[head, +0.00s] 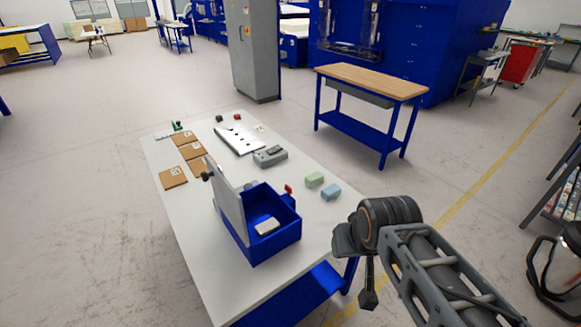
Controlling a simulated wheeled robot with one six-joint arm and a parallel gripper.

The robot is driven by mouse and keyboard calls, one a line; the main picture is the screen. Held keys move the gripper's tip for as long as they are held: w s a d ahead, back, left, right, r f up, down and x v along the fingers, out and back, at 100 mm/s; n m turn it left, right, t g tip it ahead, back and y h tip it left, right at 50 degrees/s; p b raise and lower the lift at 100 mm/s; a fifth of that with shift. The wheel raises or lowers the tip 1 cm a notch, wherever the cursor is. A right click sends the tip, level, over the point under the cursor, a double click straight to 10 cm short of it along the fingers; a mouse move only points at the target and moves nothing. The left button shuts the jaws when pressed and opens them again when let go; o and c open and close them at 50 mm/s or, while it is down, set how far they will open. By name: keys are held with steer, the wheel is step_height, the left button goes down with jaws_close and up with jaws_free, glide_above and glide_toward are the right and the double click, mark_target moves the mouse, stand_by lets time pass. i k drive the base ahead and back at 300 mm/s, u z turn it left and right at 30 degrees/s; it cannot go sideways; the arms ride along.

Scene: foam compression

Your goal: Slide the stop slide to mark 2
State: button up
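A blue open-topped box (272,242) stands near the front of the white table, with a grey upright panel (227,203) along its left side. A light grey block (267,226) lies inside it. A black knob (207,176) is at the panel's left, and a small red part (288,188) is at the box's back right. I cannot tell which part is the stop slide, and no mark numbers are readable. My gripper (369,291) hangs beyond the table's right edge, right of the box and touching nothing. Its fingers are too dark and small to tell their opening.
The white table (205,270) also holds green (314,179) and blue (331,191) foam blocks, a grey device (270,155), a metal plate with dark spots (240,139) and several brown squares (173,177). A wood-topped bench (370,80) stands behind. Floor between them is clear.

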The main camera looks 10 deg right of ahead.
mark_target(179, 126)
steer(key=u, duration=2.85)
steer(key=i, duration=2.85)
steer(key=z, duration=2.25)
steer(key=i, duration=2.35)
